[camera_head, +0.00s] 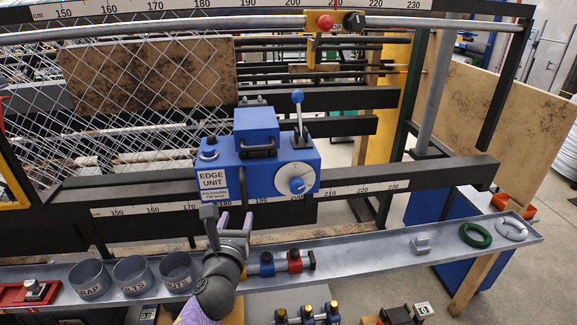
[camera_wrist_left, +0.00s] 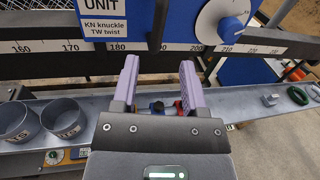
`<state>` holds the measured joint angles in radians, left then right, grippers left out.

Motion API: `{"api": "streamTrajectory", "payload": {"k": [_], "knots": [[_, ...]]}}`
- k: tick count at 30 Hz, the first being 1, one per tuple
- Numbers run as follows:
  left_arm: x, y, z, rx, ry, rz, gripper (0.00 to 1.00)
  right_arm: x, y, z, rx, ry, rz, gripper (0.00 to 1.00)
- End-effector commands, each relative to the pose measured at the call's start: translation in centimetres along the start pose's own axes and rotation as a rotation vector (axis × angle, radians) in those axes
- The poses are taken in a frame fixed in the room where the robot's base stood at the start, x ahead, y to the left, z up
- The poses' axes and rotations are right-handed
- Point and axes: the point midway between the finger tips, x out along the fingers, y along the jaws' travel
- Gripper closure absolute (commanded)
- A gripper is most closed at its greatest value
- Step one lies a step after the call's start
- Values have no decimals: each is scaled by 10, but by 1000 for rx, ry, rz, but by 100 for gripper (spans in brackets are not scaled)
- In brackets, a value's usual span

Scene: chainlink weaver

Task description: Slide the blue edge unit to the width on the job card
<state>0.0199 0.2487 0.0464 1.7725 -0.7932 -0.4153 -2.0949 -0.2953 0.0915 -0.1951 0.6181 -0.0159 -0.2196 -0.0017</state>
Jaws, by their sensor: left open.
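The blue edge unit (camera_head: 232,172) sits on the black rail above a centimetre scale (camera_head: 345,190). It covers roughly the 180 to 200 stretch. It has a white label, a white dial with a blue knob (camera_head: 296,180), a black handle (camera_head: 257,149) and an upright lever with a blue ball (camera_head: 297,96). My left gripper (camera_head: 231,222) is open and empty, just below the unit's lower left side and apart from its handle. In the left wrist view the open fingers (camera_wrist_left: 160,72) point toward the scale below the unit (camera_wrist_left: 180,20). No readable job card shows.
A grey tray (camera_head: 365,258) runs below the rail, with several cups (camera_head: 132,276), a blue and red fitting (camera_head: 294,261) and a green ring (camera_head: 475,235). Chain-link mesh (camera_head: 150,75) stands behind at left.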

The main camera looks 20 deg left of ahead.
Motion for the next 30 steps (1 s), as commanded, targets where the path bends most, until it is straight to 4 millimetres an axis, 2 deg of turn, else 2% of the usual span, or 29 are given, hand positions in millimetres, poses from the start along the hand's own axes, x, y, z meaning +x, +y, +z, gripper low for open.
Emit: {"api": "streamTrajectory", "payload": {"k": [2, 9, 13, 18, 25, 26, 30], "knots": [[6, 1, 8, 32, -21, 4, 44, 1, -1, 1, 0, -3, -1, 43], [62, 1, 5, 32, -20, 5, 44, 16, -3, 10, 0, -20, -5, 43], [84, 1, 5, 31, -18, 4, 44, 22, -3, 11, 0, -21, -5, 43], [98, 1, 7, 30, -17, 3, 44, 26, -3, 10, -1, -19, -5, 43], [99, 0, 8, 30, -16, 2, 44, 25, -3, 8, -2, -13, -5, 43], [99, 0, 8, 30, -16, 2, 46, 25, -3, 8, -2, -13, -5, 43], [99, 0, 8, 30, -16, 2, 76, 25, -3, 7, -2, -13, -4, 43]]}}
